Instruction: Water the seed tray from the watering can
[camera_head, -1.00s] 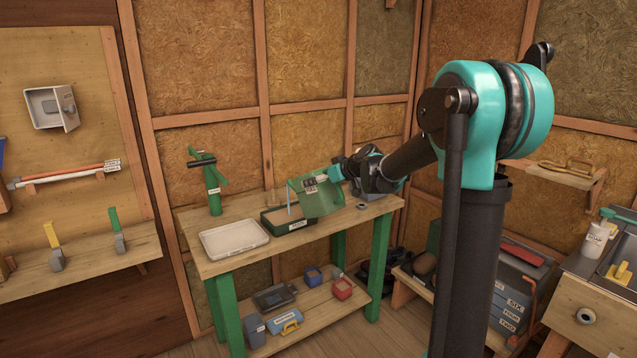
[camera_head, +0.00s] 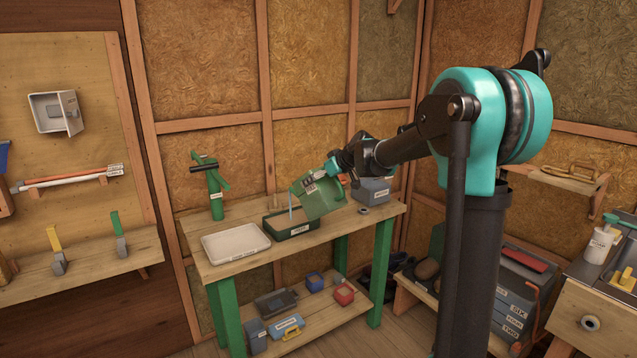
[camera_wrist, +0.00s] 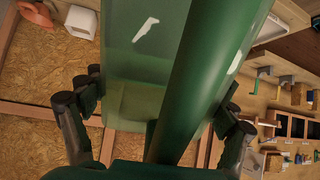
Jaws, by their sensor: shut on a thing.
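The green watering can (camera_head: 322,203) is held in the air over the right end of a dark green, labelled tray (camera_head: 283,236), apparently the seed tray, on the workbench. The can is tilted, its lower end toward the tray. A thin pale vertical streak shows above the tray's left half; I cannot tell whether it is water or a solid part. My gripper (camera_head: 334,168) is shut on the can at its upper right. In the wrist view the can's green body and a thick green bar (camera_wrist: 208,70) lie between my gripper's fingers (camera_wrist: 160,98).
A shallow white tray (camera_head: 234,243) lies left of the green tray. A green stand-like tool (camera_head: 215,190) stands behind it. A grey box (camera_head: 371,190) and a small dark ring (camera_head: 363,210) are at the bench's right. Several boxes sit on the lower shelf.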

